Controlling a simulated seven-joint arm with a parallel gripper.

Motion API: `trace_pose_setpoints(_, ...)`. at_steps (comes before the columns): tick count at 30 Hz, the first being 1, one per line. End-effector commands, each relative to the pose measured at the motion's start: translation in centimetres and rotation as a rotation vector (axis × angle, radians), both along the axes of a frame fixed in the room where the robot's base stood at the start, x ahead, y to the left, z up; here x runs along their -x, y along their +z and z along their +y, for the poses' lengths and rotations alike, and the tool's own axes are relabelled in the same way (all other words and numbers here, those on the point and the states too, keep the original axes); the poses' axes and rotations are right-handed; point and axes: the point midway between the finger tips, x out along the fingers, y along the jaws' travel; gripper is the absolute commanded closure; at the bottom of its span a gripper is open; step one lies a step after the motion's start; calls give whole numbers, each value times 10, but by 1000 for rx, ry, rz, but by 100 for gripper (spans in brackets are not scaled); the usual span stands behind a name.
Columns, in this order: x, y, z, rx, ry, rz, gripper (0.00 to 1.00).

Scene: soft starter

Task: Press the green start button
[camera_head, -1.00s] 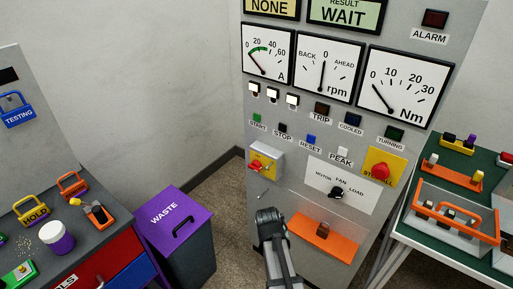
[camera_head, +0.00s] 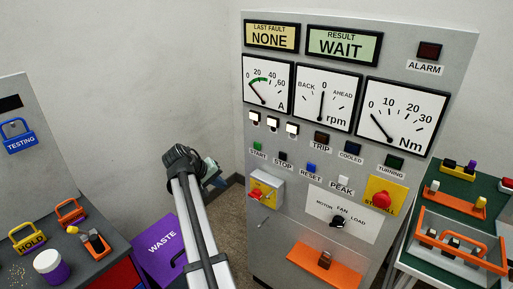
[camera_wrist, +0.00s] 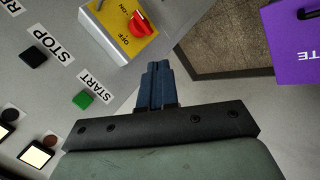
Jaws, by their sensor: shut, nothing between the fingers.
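The green start button (camera_head: 258,146) is a small green square above the START label, at the left of the button row on the grey panel (camera_head: 262,218). In the wrist view the green button (camera_wrist: 83,98) lies left of my gripper's fingers, with its label beside it. My gripper (camera_head: 215,177) is in front of and left of the panel in the head view, apart from the button. In the wrist view its blue fingers (camera_wrist: 157,72) are together and empty.
A black STOP button (camera_head: 283,156) is right of START. Below is a yellow box with a red rotary switch (camera_head: 256,193). A purple waste bin (camera_head: 150,250) stands left of the panel, partly behind my arm. A green table (camera_head: 475,190) stands at the right.

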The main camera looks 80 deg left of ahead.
Motion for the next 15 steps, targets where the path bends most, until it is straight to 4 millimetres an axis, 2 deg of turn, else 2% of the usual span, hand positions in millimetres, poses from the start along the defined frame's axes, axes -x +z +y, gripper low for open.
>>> trace_pose_setpoints(1,-2,17,21,-2,-11,-43,100)
trace_pose_setpoints(3,-10,28,36,15,-32,-122,100)
trace_pose_setpoints(6,-22,43,47,44,-66,-233,100)
trace_pose_setpoints(12,-41,63,35,103,-124,-381,100)
trace_pose_setpoints(15,-45,66,28,139,-136,-405,100)
